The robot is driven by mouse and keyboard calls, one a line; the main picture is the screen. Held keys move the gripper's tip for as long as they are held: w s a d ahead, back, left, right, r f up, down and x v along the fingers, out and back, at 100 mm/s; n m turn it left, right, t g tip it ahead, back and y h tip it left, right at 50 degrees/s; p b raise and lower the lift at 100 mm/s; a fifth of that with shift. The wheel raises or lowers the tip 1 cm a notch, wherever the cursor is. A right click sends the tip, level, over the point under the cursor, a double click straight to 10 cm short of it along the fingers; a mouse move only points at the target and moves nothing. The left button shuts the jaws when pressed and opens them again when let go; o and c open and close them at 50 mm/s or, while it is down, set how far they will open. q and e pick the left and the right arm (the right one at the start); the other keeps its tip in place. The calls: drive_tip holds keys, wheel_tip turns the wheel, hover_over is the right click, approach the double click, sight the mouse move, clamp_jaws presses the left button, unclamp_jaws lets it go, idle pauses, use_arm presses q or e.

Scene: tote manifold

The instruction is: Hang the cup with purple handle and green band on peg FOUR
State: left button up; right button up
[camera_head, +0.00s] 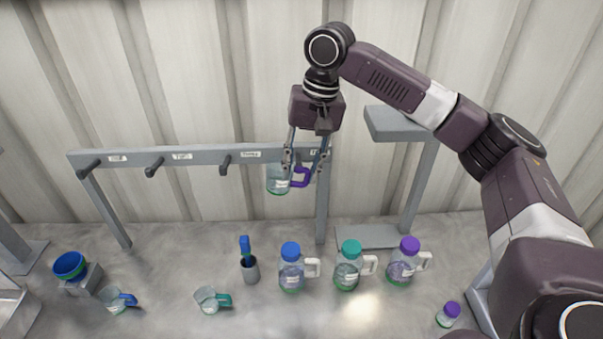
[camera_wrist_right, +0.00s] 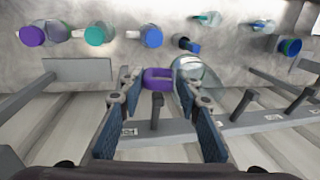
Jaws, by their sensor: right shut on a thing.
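The clear cup (camera_head: 278,181) has a purple handle (camera_head: 301,178) and a green band near its base. My right gripper (camera_head: 304,166) is shut on this cup and holds it in the air at the rack's right end. In the right wrist view the cup (camera_wrist_right: 187,68) and purple handle (camera_wrist_right: 158,78) are at the fingertips (camera_wrist_right: 162,84). Peg FOUR (camera_wrist_right: 156,108) shows there just below the handle; I cannot tell whether it passes through the loop. In the head view this peg and its label are mostly hidden by the gripper. My left gripper is not in view.
The grey rack (camera_head: 190,154) has three empty pegs to the left. A grey stand (camera_head: 412,170) is right of the rack.

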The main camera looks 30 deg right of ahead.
sight(298, 160)
drive_tip(key=shift+w+d+f, duration=0.15)
drive_tip(key=shift+w+d, duration=0.3)
drive_tip(key=shift+w, duration=0.55)
drive_tip(key=shift+w+d+f, duration=0.15)
drive_tip(key=shift+w+d, duration=0.35)
drive_tip(key=shift+w, duration=0.55)
drive_tip(key=shift+w+d+f, duration=0.15)
drive_tip(key=shift+w+d, duration=0.3)
drive_tip(key=shift+w, duration=0.55)
drive_tip(key=o, duration=1.1)
drive_tip(key=shift+o, duration=0.3)
drive_tip(key=o, duration=0.8)
drive_tip(key=shift+s+d+r, duration=0.1)
drive_tip(key=shift+d+r, duration=0.15)
drive_tip(key=shift+r, duration=1.2)
drive_tip(key=shift+s+d+r, duration=0.15)
drive_tip(key=shift+d+r, duration=0.15)
drive_tip(key=shift+r, duration=1.2)
drive_tip(key=shift+s+d+r, duration=0.1)
drive_tip(key=shift+d+r, duration=0.15)
drive_tip(key=shift+r, duration=1.2)
